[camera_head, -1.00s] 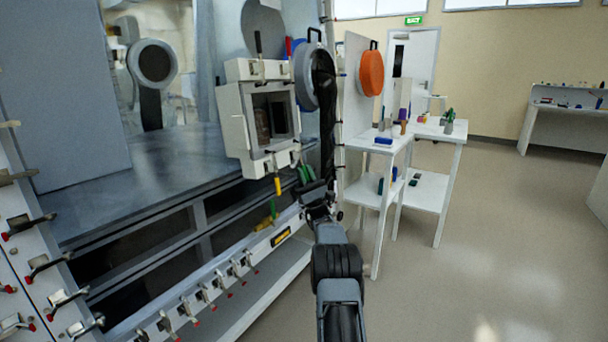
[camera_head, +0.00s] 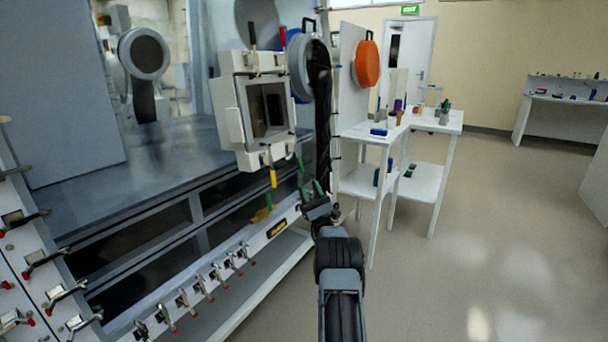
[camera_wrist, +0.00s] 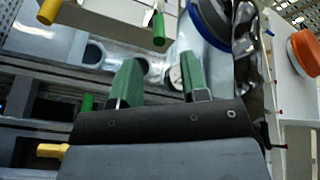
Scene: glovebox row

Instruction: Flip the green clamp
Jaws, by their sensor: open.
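The white framed port (camera_head: 233,118) on the glovebox front has coloured clamp handles at its corners. The green clamp (camera_head: 299,163) is at its lower right, its handle hanging down. It also shows in the wrist view (camera_wrist: 158,28), at the top centre, beyond the fingers. My gripper (camera_head: 312,190) is just below and slightly right of that handle. In the wrist view its two green fingers (camera_wrist: 158,80) stand apart with nothing between them. The handle looks clear of both fingers; the exact depth gap cannot be told.
A yellow handle (camera_head: 273,178) hangs at the port's lower left. Black (camera_head: 253,36) and red (camera_head: 282,40) handles stand at its top. A round grey door (camera_head: 301,68) is right of the port. White side tables (camera_head: 365,135) stand farther right; open floor lies beyond.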

